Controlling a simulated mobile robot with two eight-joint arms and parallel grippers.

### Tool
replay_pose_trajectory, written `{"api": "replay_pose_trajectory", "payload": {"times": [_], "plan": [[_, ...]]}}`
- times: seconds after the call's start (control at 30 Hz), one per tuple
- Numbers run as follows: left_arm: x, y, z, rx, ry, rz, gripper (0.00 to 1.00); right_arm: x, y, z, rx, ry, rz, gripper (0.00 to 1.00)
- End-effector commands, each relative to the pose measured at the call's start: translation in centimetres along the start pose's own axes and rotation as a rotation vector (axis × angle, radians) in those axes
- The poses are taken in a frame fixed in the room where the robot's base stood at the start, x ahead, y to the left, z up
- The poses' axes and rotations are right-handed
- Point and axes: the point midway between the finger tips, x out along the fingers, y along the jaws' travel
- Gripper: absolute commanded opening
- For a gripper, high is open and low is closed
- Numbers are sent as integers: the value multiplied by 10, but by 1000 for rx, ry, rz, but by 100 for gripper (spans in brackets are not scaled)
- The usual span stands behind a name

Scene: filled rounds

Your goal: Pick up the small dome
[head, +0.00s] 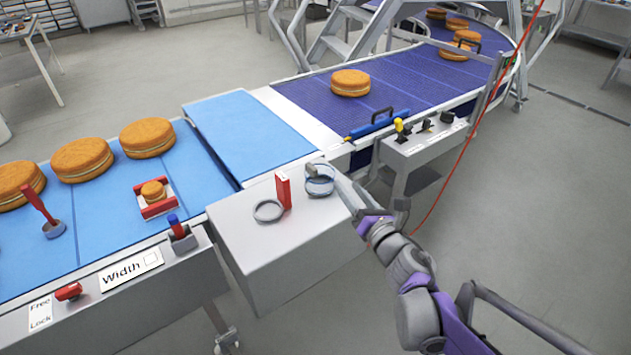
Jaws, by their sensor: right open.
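The small dome (320,188) is a clear, glassy cover with a bluish rim. It sits near the far right corner of the light grey box-shaped stand (265,260). My right gripper (326,173) reaches in from the lower right and is open, with its fingers at the upper part of the dome. I cannot tell whether they touch it. The finger details are small and partly hidden. My left gripper is not in view.
A red upright block (283,191) and a grey ring (268,210) stand left of the dome. Blue conveyors (250,135) carry orange-brown filled rounds (350,83). A control panel (430,135) with knobs stands behind, right of the stand. A red cable (460,155) hangs at right.

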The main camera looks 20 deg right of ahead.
Motion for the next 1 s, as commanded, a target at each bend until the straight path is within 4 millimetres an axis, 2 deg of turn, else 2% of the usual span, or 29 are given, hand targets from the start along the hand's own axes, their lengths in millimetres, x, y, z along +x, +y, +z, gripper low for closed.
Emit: {"api": "replay_pose_trajectory", "payload": {"times": [0.1, 0.23, 0.5, 0.73, 1.0], "plan": [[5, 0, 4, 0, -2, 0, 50, 7, 5, -20, -272, 40, 124, 55], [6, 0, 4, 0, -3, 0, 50, 13, 10, -32, -410, 59, 194, 55], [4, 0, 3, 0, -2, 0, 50, 53, 19, -37, -430, 61, 207, 55], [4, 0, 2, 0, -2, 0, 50, 70, 21, -37, -428, 61, 204, 55], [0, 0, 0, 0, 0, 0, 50, 109, 23, -37, -428, 60, 204, 55]]}}
